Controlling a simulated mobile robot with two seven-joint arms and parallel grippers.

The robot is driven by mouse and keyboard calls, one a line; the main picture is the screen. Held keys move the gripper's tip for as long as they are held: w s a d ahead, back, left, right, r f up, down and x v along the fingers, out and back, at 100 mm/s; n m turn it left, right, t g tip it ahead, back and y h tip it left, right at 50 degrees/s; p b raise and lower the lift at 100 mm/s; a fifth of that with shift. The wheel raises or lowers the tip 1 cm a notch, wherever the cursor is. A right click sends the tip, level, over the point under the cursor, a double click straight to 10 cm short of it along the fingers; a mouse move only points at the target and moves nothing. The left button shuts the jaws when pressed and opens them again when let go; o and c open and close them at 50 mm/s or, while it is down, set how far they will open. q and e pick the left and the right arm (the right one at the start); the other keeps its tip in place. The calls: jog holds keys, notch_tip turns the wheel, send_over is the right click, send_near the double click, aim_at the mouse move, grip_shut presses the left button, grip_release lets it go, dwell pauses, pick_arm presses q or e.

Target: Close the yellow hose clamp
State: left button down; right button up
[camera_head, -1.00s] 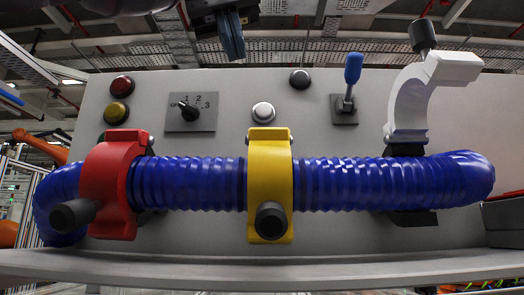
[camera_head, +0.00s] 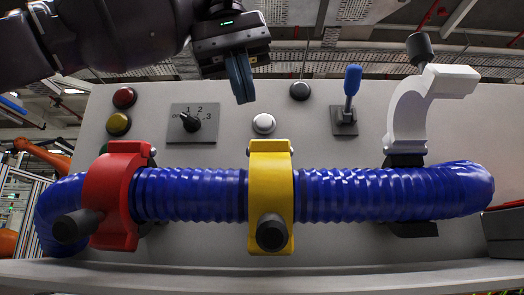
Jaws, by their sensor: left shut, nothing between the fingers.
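The yellow hose clamp (camera_head: 270,185) wraps around the ribbed blue hose (camera_head: 345,194) at the middle of the panel. Its ring looks shut around the hose, with a black knob (camera_head: 271,233) at its lower front. My left gripper (camera_head: 242,92) hangs from the top, above and slightly left of the yellow clamp and apart from it. Its fingers point down, are together and hold nothing. My right gripper is not in view.
A red clamp (camera_head: 112,196) sits closed around the hose at the left. A white clamp (camera_head: 410,115) stands open at the right. The grey panel (camera_head: 310,130) carries a rotary switch (camera_head: 192,123), a blue-handled lever (camera_head: 351,85) and several round buttons. A ledge (camera_head: 300,272) runs along the bottom.

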pick_arm(q)
jog(key=x, duration=0.9)
